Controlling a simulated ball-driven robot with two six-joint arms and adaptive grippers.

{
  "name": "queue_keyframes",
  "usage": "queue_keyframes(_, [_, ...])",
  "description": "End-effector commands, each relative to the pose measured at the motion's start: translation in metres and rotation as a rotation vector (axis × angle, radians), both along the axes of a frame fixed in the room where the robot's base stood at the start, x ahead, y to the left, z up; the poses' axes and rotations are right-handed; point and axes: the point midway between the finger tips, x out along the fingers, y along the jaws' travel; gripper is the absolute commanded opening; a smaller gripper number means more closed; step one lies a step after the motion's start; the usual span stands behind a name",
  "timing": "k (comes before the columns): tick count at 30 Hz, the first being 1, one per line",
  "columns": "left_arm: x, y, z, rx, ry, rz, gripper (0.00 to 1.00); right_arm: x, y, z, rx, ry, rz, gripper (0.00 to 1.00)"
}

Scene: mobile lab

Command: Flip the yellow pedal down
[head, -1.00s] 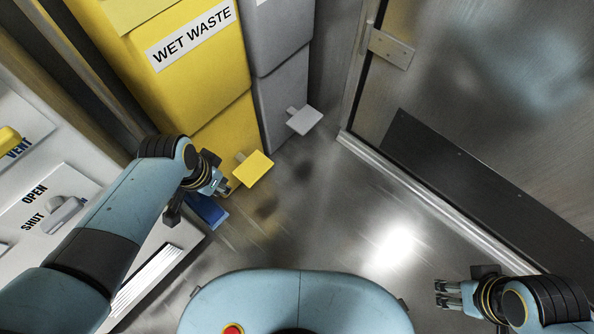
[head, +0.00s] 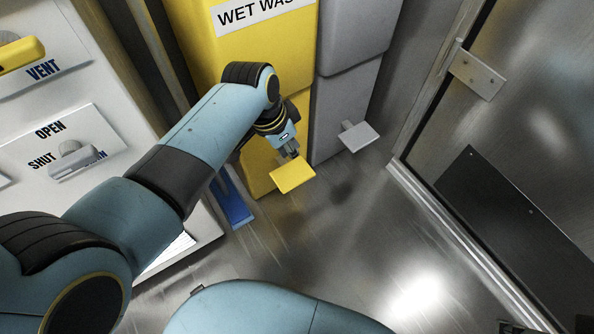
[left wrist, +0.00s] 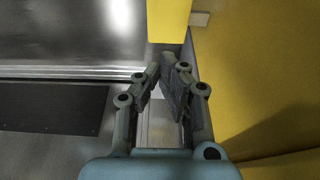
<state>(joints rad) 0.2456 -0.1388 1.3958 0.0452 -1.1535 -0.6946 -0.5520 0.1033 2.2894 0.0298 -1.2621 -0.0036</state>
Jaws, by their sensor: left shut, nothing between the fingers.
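The yellow pedal (head: 293,175) is a flat plate that sticks out low at the front of the yellow bin marked WET WASTE (head: 264,9). My left gripper (head: 289,153) is shut and empty, with its fingertips just above the pedal's back edge, close to the bin. I cannot tell whether they touch the pedal. In the left wrist view the shut fingers (left wrist: 168,62) point at a yellow plate (left wrist: 168,20), which looks like the pedal, beside the yellow bin wall. Only a dark tip of my right gripper (head: 510,328) shows at the bottom right edge.
A grey bin (head: 345,105) with a grey pedal (head: 358,136) stands right of the yellow one. A blue pedal (head: 236,207) is low at the left. A panel with a VENT handle (head: 20,52) is at the far left. The metal floor (head: 390,240) ahead is clear.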

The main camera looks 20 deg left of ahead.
Motion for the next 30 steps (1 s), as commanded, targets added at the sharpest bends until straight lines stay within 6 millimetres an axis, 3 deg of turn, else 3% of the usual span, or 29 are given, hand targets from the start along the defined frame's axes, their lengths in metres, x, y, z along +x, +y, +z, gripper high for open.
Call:
queue_keyframes(1, [-0.001,-0.002,-0.020,-0.001,0.009,0.000,0.00,0.003,0.003,0.001,0.008,-0.016,0.003,0.40])
queue_keyframes(6, [0.007,-0.008,-0.055,0.001,0.010,0.000,0.00,0.020,0.011,0.004,0.028,-0.148,0.008,0.40])
queue_keyframes(19, [0.013,-0.011,-0.085,0.001,0.005,0.001,0.00,0.036,0.010,-0.044,0.032,-0.459,0.015,0.40])
queue_keyframes(30, [0.014,-0.011,-0.104,0.001,0.003,0.001,0.00,0.033,0.013,-0.057,0.039,-0.653,0.029,0.40])
